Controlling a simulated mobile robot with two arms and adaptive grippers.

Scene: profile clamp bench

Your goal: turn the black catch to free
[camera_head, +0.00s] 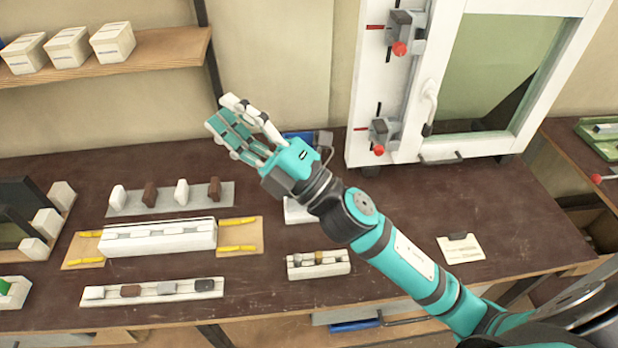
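A white strip (105,293) at the front left of the bench carries small pieces, among them a dark catch-like block (204,285) at its right end and a brown one (131,290). I cannot tell for certain which part is the black catch. A white-framed door (437,60) at the back right has two grey clamps with red knobs, the upper clamp (405,22) and the lower clamp (384,131). My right gripper (222,112) is above the back of the bench, left of the door. Its fingers are apart and nothing shows between them. My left gripper is not in view.
A white profile (158,238) lies between yellow-marked tan boards. Brown and white blocks stand on a grey plate (170,204). A small white holder (318,272) is at the front middle. A wooden shelf (155,45) with white boxes is above. The bench right of my arm is mostly clear.

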